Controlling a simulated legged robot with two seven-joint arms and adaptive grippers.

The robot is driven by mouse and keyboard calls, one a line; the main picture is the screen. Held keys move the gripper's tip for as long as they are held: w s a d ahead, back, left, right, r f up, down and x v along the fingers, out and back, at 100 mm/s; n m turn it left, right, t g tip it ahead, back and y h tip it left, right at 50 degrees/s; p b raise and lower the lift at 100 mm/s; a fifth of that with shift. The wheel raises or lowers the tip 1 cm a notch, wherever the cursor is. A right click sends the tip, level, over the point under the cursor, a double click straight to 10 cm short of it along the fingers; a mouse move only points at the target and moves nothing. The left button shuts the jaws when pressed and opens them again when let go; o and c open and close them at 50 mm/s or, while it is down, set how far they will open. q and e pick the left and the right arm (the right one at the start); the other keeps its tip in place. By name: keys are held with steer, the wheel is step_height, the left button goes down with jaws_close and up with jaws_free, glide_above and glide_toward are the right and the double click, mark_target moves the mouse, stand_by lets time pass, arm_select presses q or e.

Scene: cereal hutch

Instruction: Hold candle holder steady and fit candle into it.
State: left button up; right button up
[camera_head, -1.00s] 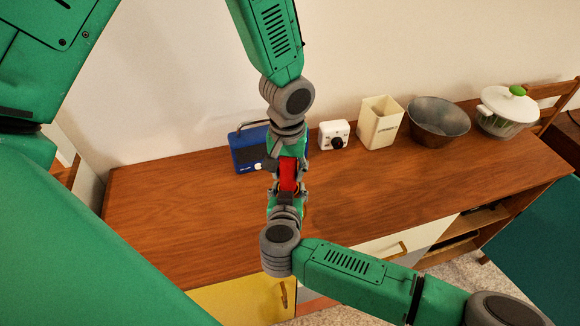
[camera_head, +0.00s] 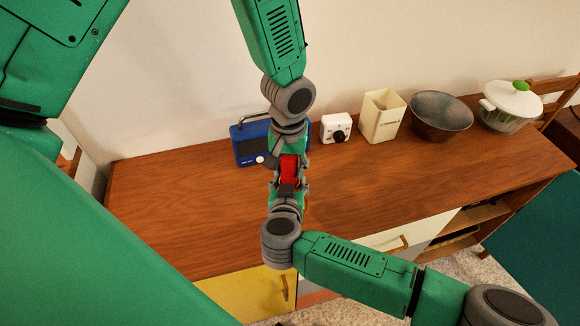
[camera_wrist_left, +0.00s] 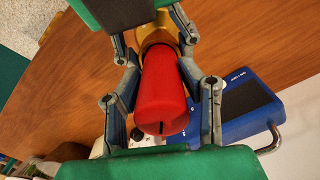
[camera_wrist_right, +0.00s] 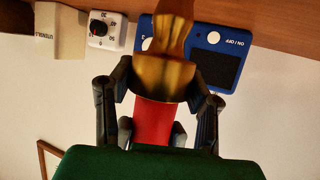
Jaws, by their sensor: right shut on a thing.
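The red candle (camera_wrist_left: 163,95) stands between my two facing grippers, its wick end toward the camera in the left wrist view. It also shows in the head view (camera_head: 289,169) and the right wrist view (camera_wrist_right: 153,122). The brass candle holder (camera_wrist_right: 165,77) is below it, its cup against the candle's lower end; how deep the candle sits I cannot tell. My left gripper (camera_wrist_left: 160,68) has its fingers against both sides of the candle. My right gripper (camera_wrist_right: 164,82) is shut on the holder's cup.
The sideboard top is clear at left and front right.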

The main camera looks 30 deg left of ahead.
arm_select(q)
steer(key=o, duration=0.5)
steer(key=shift+d+r, duration=0.1)
step_height(320, 180, up, 12)
steer(key=shift+f, duration=0.2)
arm_select(e)
steer(key=shift+d, duration=0.1)
stand_by(0.5)
steer(key=o, duration=1.5)
